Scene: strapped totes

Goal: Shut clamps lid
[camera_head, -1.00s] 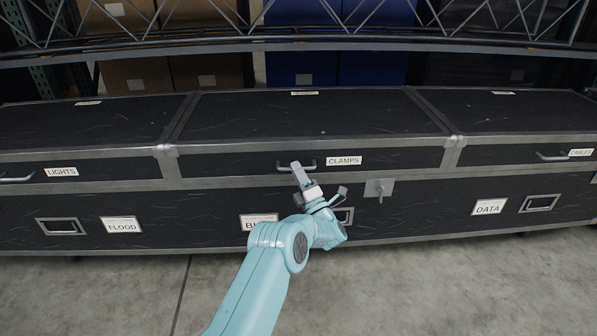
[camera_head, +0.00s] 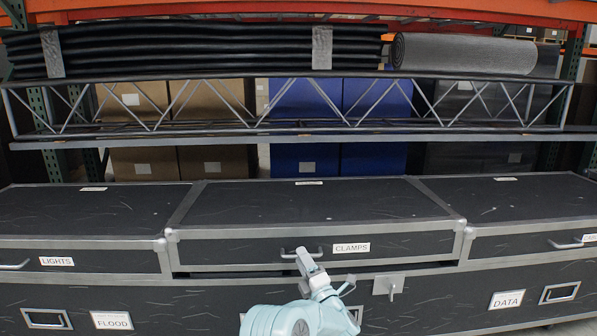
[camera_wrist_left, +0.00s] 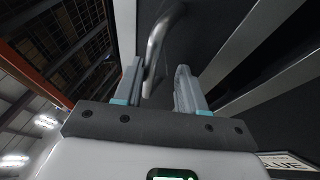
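The black clamps lid (camera_head: 215,250), labelled CLAMPS, is the middle lid of a long case. It stands slightly raised, with a dark gap under its front edge. Its grey bar handle (camera_head: 291,252) is on the front face. My left gripper (camera_head: 304,258) is at the right part of this handle. In the left wrist view the handle (camera_wrist_left: 157,45) runs between the two parted fingers of the left gripper (camera_wrist_left: 158,88), close to the left finger. The fingers are not closed on it. My right gripper is not in view.
The lights lid (camera_head: 85,253) on the left and another lid (camera_head: 520,215) on the right lie flat. A hasp (camera_head: 388,286) is on the front below the clamps lid. A shelf with a metal truss (camera_head: 290,105) stands behind and above.

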